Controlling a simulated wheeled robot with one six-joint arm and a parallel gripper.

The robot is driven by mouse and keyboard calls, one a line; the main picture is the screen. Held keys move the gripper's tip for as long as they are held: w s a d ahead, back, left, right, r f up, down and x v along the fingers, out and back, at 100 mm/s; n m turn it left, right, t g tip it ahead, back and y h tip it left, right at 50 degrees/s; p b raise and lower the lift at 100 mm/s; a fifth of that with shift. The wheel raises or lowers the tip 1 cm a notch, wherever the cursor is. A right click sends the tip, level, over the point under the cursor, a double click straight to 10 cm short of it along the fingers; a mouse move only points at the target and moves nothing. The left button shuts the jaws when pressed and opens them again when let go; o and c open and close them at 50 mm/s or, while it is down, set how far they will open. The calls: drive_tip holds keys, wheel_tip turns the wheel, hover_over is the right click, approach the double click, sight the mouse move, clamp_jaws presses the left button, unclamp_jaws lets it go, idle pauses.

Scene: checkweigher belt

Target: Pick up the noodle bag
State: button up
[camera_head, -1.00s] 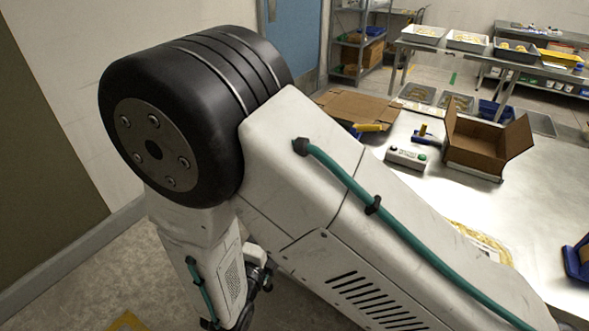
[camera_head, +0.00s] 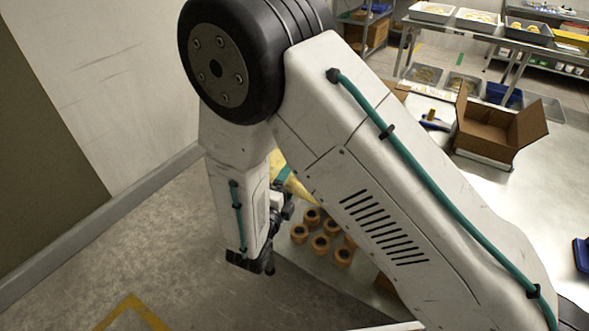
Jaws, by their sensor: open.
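No noodle bag can be made out for certain. A yellow and teal patch (camera_head: 287,178) shows between my forearm and upper arm, but I cannot tell what it is. My arm fills the middle of the view, and my forearm hangs down at the left. Dark wrist parts show beside its lower end. The jaws cannot be made out and seem hidden behind my arm, as is much of the near table.
Several orange-brown rolls (camera_head: 320,243) stand below my upper arm. An open cardboard box (camera_head: 492,135) is on the steel table (camera_head: 480,190). A blue-and-yellow tool (camera_head: 433,121) lies left of it. Trays (camera_head: 478,20) stand on the back table. A blue item (camera_head: 582,254) is at the right edge.

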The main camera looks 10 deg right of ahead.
drive_tip(key=shift+a, duration=0.1)
drive_tip(key=c, duration=1.5)
drive_tip(key=shift+o, duration=0.2)
drive_tip(key=shift+r, duration=0.1)
